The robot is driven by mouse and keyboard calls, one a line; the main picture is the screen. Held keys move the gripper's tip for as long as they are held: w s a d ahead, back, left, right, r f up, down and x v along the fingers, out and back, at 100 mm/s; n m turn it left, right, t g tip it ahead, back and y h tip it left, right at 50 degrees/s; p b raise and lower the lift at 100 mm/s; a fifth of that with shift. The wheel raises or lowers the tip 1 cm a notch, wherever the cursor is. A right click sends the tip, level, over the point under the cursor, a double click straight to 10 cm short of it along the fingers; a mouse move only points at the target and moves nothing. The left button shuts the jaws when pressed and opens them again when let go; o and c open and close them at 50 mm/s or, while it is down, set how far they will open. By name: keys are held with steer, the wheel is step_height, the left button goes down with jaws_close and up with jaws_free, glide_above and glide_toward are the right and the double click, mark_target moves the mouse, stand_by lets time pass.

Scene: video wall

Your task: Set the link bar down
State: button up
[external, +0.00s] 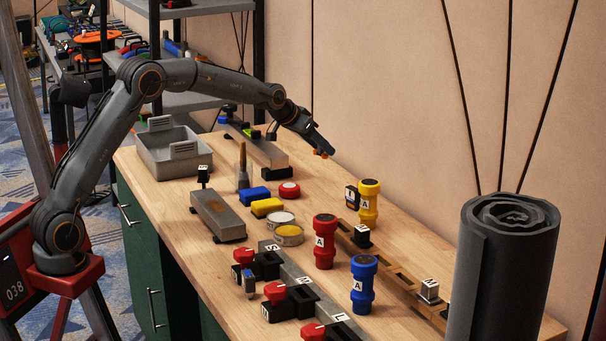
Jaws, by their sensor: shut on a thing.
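My gripper (320,152) is in the air over the far part of the workbench, right of a grey bar-shaped block. It points down and to the right, with small orange patches at its tips. It is shut on the link bar, but the bar is too small and dark there to tell apart from the fingers.
A yellow labelled cylinder (369,203) stands nearest the gripper, with red (325,243) and blue (363,284) ones closer to the camera. A grey bin (172,150) is at left. A slotted wooden rail (390,267) and dark roll (500,270) are at right.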

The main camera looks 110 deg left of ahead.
steer(key=w+d+m+t+h+b, duration=0.15)
steer(key=d+b, duration=0.25)
steer(key=d, duration=1.5)
steer(key=shift+m+y, duration=0.25)
steer(key=shift+m, duration=0.1)
steer(key=f+b, duration=0.1)
steer(key=f, duration=0.2)
steer(key=f+b, duration=0.1)
steer(key=f, duration=0.1)
steer(key=f+b, duration=0.1)
steer(key=f, duration=0.2)
steer(key=shift+w+f+b, duration=0.3)
steer(key=shift+f, duration=0.15)
steer(key=o, duration=1.2)
